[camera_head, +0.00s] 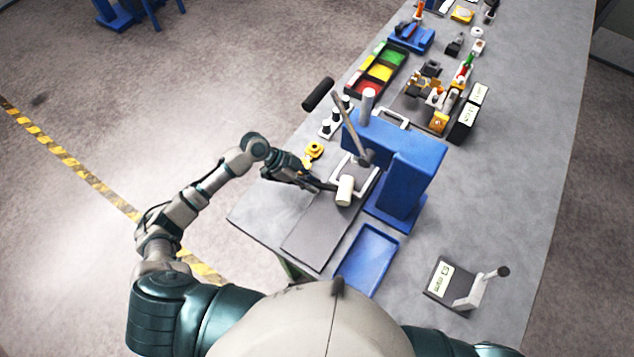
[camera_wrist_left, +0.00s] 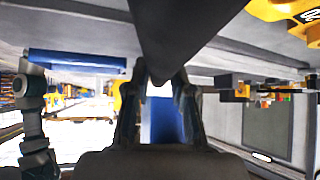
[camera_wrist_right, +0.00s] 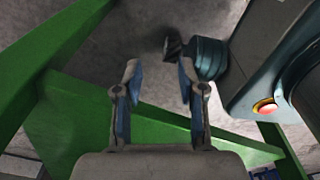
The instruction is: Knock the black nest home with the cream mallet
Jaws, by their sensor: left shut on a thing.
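The mallet's cream head (camera_head: 344,190) is just past my left gripper (camera_head: 318,184), over the near side of the press. My left gripper is shut on the mallet; the fingers and dark handle blur together in the head view. In the left wrist view a dark bar (camera_wrist_left: 180,35) runs from the top edge to between the fingers (camera_wrist_left: 163,92). A dark, pale-edged plate (camera_head: 346,168) under the press may be the black nest; the mallet and press partly hide it, so its seating cannot be told. My right gripper (camera_wrist_right: 158,85) is open and empty.
The blue press (camera_head: 400,175) with its lever (camera_head: 349,125) stands beside the mallet. A grey mat (camera_head: 318,232) and blue tray (camera_head: 367,258) lie nearer me. A stand (camera_head: 465,288) is at right. Green bars (camera_wrist_right: 70,120) surround my right gripper.

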